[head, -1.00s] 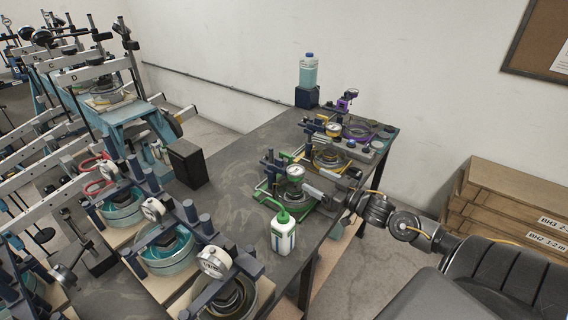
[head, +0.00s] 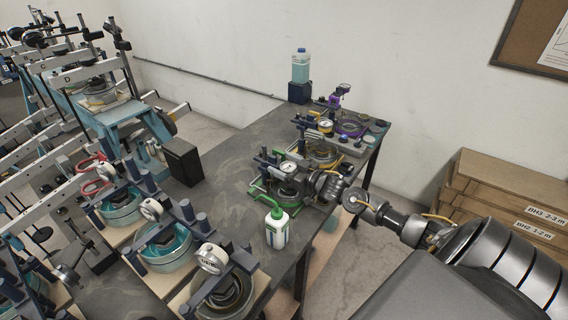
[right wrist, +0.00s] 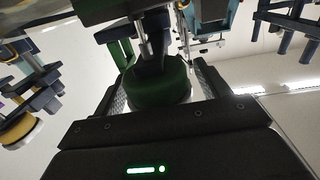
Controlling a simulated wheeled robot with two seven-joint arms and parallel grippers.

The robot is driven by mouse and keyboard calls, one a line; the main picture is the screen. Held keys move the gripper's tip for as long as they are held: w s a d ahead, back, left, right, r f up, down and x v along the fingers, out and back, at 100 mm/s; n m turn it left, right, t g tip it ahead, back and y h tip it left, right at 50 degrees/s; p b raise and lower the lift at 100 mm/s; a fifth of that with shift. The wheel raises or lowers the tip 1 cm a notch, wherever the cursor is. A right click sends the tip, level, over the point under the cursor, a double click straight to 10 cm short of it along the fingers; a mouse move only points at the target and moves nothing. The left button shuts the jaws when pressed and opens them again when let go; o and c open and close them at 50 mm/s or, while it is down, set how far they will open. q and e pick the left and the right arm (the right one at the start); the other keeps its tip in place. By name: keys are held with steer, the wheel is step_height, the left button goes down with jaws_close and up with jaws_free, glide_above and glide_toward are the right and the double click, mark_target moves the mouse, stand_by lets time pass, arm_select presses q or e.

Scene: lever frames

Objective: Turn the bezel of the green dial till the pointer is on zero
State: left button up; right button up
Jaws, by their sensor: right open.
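The green dial (head: 288,168) stands on the green-marked frame (head: 262,193) near the table's right side, its white face up. Its pointer is too small to read. My right gripper (head: 298,174) reaches in from the right at the dial's height. In the right wrist view the dark green round body of the dial (right wrist: 156,88) sits between the two fingers of my right gripper (right wrist: 160,82). The jaws are open around it. Whether a finger touches the bezel I cannot tell. My left gripper is out of view.
A white bottle with a green cap (head: 277,228) stands close in front of the green frame. A yellow dial (head: 326,127) and a purple-marked frame (head: 350,128) stand behind it. Several teal cells on frames fill the left. Bare tabletop (head: 225,165) lies left of the green frame.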

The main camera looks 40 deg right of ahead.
steer(key=c, duration=1)
steer(key=shift+r+m+h+p, duration=0.15)
steer(key=shift+m+h+p, duration=0.25)
steer(key=shift+h+p, duration=0.2)
steer(key=shift+h, duration=0.3)
steer(key=shift+d+f, duration=0.1)
steer(key=shift+f, duration=0.1)
steer(key=o, duration=1)
steer(key=shift+s, duration=0.1)
